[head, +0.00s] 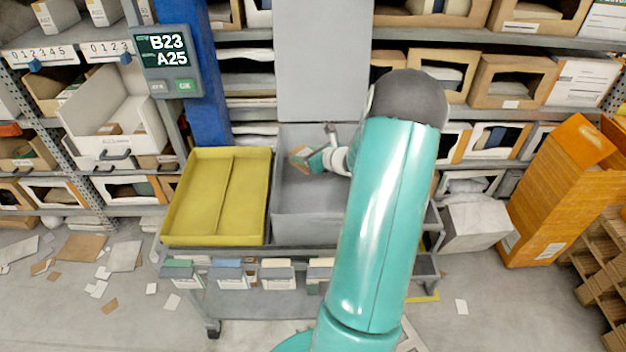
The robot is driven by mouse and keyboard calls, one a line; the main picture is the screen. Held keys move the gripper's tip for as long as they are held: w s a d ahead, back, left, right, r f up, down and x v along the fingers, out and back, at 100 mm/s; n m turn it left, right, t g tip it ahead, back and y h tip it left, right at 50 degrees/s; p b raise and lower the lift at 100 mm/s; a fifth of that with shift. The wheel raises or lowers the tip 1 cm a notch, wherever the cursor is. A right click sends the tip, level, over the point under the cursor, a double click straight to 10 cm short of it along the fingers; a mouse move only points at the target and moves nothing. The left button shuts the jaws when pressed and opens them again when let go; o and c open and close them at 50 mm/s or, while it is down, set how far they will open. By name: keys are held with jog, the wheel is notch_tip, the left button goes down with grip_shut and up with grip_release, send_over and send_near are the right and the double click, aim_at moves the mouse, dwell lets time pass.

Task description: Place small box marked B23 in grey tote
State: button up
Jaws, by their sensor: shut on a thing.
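My gripper (322,155) is shut on a small brown box (300,154) with a green side. I cannot read a mark on the box. Gripper and box are over the back part of the grey tote (300,205), within its outline; I cannot tell how high above its floor. The visible floor of the grey tote looks empty. My arm hides its right part. A screen (165,51) at the upper left reads B23 and A25.
A yellow divided tote (217,196) stands left of the grey one on a cart (250,300). Racks with bins (110,112) fill the back. An orange carton stack (560,200) and pallets (603,225) stand right. Paper scraps litter the floor.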

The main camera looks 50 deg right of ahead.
jog(key=shift+a+f, duration=0.1)
jog(key=shift+f, duration=3.5)
jog(key=shift+f, duration=0.2)
jog(key=shift+f, duration=0.35)
jog(key=shift+f, duration=0.1)
jog(key=o, duration=1)
